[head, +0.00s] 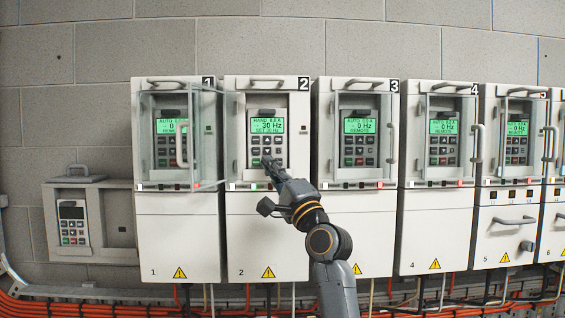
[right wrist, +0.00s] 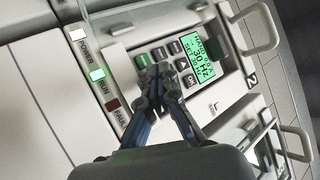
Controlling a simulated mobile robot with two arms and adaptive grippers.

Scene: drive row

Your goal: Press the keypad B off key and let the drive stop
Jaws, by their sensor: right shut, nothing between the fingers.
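My right gripper (head: 271,162) reaches up to the keypad (head: 267,137) of drive cabinet 2 (head: 267,215). Its shut, empty fingertips (right wrist: 162,76) lie over the lower keys in the right wrist view. Whether they touch a key, I cannot tell. The green display (right wrist: 203,57) reads HAND and 30 Hz. A green key (right wrist: 144,61) and grey keys show beside the fingers; the fingers hide other keys, and no red off key is clear. The RUN lamp (right wrist: 97,75) is lit green and the FAULT lamp (right wrist: 112,105) is dark red. No letter B is legible. My left gripper is out of view.
Cabinet 1 (head: 178,240) stands left, its clear door ajar; cabinet 3 (head: 357,220) stands right with a handle. Their displays show AUTO and 0 Hz. A separate keypad (head: 73,222) sits in a low box at far left. Orange cables (head: 60,309) run below.

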